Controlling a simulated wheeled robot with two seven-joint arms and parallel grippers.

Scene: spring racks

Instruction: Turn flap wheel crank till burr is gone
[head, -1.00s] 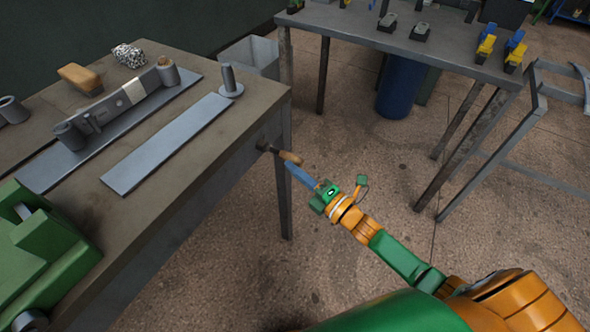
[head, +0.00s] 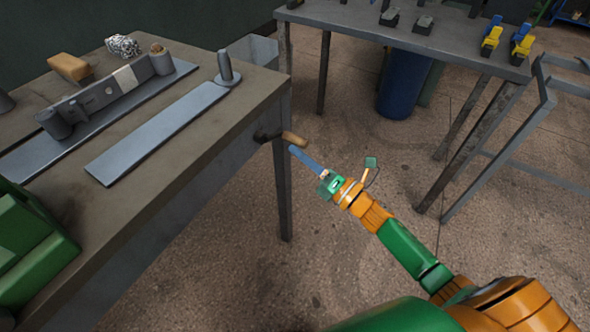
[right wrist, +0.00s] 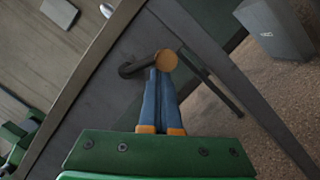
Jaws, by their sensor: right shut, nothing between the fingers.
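The crank (head: 268,136) sticks out of the bench's side near its right corner, with a dark arm and a wooden handle (head: 294,139). My right gripper (head: 293,150) has its blue fingers shut and empty, with the tips just below the handle. In the right wrist view the shut fingers (right wrist: 161,90) end at the round wooden handle end (right wrist: 166,61). I cannot tell whether they touch it. On the bench a long grey bar (head: 105,92) with a pale patch stands between two grey cylinders. I cannot make out the flap wheel or a burr. My left gripper is out of view.
A flat grey plate (head: 155,135) with a post (head: 225,68) lies on the bench. A wooden block (head: 70,68) and green machine (head: 32,245) are also there. A second table (head: 400,35) and blue bin (head: 402,85) stand behind. The floor around my right arm is clear.

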